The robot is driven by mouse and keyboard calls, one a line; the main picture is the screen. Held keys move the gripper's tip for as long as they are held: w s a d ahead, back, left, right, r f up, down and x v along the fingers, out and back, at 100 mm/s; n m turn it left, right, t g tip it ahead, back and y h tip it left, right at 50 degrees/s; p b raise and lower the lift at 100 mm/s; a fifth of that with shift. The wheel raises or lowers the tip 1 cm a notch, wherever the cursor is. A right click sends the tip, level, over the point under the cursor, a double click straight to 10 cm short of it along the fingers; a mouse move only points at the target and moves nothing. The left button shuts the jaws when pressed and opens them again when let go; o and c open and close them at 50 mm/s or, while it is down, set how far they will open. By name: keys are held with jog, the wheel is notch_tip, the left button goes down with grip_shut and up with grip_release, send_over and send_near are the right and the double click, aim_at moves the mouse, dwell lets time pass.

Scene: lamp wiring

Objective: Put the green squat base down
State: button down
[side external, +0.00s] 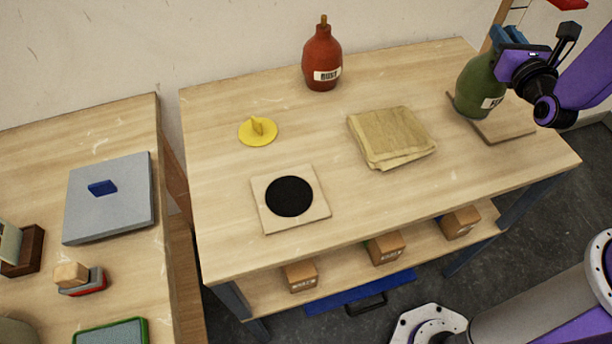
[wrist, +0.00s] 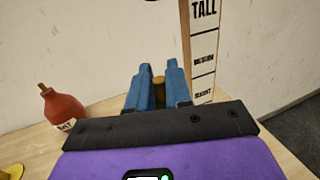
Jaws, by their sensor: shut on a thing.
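The green squat base (side external: 475,88) is a bottle-shaped body with a white label, at the right end of the table in the side view. It stands upright over a thin wooden board (side external: 504,127); I cannot tell whether it touches the board. My gripper (side external: 508,38) is at its top, with blue fingers shut on its neck. In the wrist view the blue fingers (wrist: 158,84) close around a small tan tip (wrist: 158,80), and the green body is almost wholly hidden.
A red labelled base (side external: 322,60) stands at the back. A yellow disc (side external: 258,131), a square with a black circle (side external: 290,197) and stacked tan sheets (side external: 390,137) lie on the table. A height chart (wrist: 204,50) stands behind my gripper. Bare tabletop lies between these.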

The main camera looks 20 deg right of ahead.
jog(key=shift+d+r, duration=0.1)
jog(key=shift+r, duration=0.05)
jog(key=shift+d+r+m+h, duration=0.1)
jog(key=shift+d+m+h, duration=0.15)
jog(key=shift+h, duration=0.25)
jog(key=s+d+r+m+g+h, duration=0.35)
jog(key=s+m+g+h, duration=0.2)
jog(key=s, duration=0.25)
jog(key=s+d+r+m+g+h, duration=0.2)
jog(key=s+r+m+g+h, duration=0.4)
jog(key=s, duration=0.3)
jog(key=w+d+f+n, duration=0.1)
jog(key=w+d+f, duration=0.1)
jog(key=w+f, duration=1.2)
jog(key=shift+d+f, duration=0.15)
jog(key=shift+d, duration=0.1)
jog(key=shift+f+g+y, duration=0.15)
jog(key=shift+g+y, duration=0.1)
